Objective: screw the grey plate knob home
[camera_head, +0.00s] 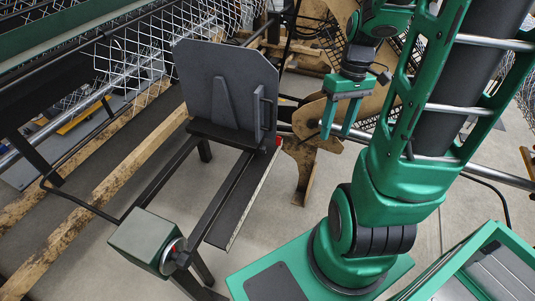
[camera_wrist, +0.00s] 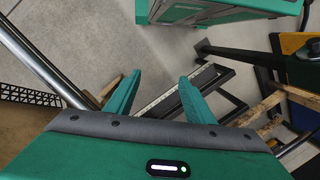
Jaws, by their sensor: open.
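The dark grey plate (camera_head: 222,75) stands upright on a black frame in the head view, with a ridge on its face and a small dark handle-like part (camera_head: 262,112) at its right side. I cannot make out for certain which part is its knob. My gripper (camera_head: 337,131) hangs to the right of the plate, clear of it, with its green fingers pointing down. In the wrist view my gripper (camera_wrist: 160,76) has its fingers apart, with nothing between them. The grey plate is not clearly seen in the wrist view.
A grey-green box (camera_head: 148,240) with a round metal disc stands at the front left of the black frame. A narrow dark rail (camera_head: 240,200) runs forward from the plate. Wooden beams (camera_head: 130,185) and wire mesh (camera_head: 130,60) lie left. A brown curved plate (camera_head: 305,125) stands near my gripper.

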